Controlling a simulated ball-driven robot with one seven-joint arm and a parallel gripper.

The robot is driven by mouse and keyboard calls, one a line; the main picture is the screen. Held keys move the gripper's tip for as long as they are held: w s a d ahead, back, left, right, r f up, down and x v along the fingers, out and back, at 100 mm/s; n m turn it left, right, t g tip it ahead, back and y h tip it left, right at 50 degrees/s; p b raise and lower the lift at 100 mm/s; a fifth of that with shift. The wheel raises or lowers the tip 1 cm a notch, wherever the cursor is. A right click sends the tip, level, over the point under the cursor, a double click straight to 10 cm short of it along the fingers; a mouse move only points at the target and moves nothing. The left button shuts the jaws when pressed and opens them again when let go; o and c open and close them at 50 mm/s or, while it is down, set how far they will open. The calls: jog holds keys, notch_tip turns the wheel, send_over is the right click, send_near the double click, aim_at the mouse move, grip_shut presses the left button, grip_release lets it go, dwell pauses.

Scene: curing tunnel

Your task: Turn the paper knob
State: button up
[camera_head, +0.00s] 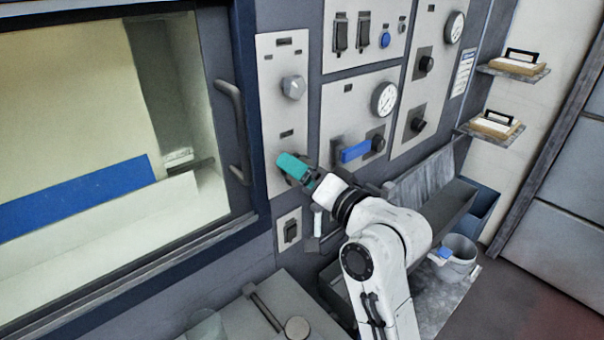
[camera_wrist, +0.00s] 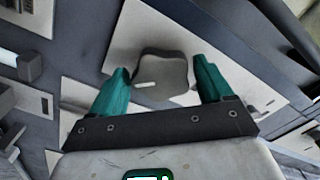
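A grey knob (camera_wrist: 162,73) with a short white mark sits on a pale panel (camera_wrist: 118,57) in the wrist view. My gripper (camera_wrist: 160,72) is open, with one teal finger on either side of this knob. A narrow strip of panel shows between the knob and each finger, so they look apart. In the head view my gripper (camera_head: 284,162) is at the lower part of the tall pale panel and mostly hides the knob there. A similar light grey knob (camera_head: 293,87) is higher on that panel. No label is readable, so I cannot tell which knob is named for paper.
A dark vertical handle (camera_head: 235,132) on the window frame is close left of my gripper. A blue lever (camera_head: 356,151) is close to its right. A switch (camera_head: 291,231) is below. Gauges and black knobs are further right.

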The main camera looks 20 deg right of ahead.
jog(key=shift+o, duration=0.9)
jog(key=b+v, duration=0.2)
jog(key=v, duration=0.8)
jog(key=shift+s, duration=0.4)
jog(key=shift+d, duration=0.1)
